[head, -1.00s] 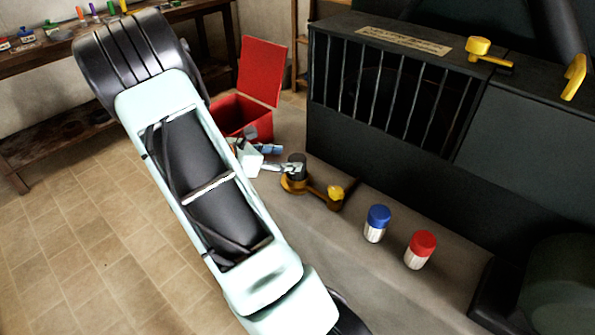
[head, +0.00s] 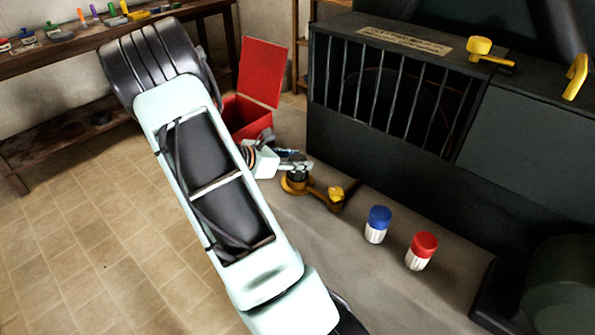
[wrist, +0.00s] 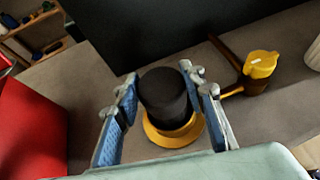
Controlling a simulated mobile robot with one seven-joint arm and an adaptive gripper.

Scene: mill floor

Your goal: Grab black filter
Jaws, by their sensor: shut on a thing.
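The black filter (wrist: 163,92) is a dark cylinder standing upright between the two blue-padded fingers of my gripper (wrist: 161,84) in the wrist view. The gripper is shut on it. A yellow round base (wrist: 176,138) is under the filter; whether the filter still rests in it I cannot tell. In the head view my gripper (head: 294,163) is over the yellow base (head: 292,187) on the grey ledge, and it mostly hides the filter.
A yellow-capped part (head: 335,194) lies close right of the base. Blue-capped (head: 378,224) and red-capped (head: 421,251) jars stand further right. An open red box (head: 247,118) is behind on the left. The dark barred machine (head: 390,90) rises behind the ledge.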

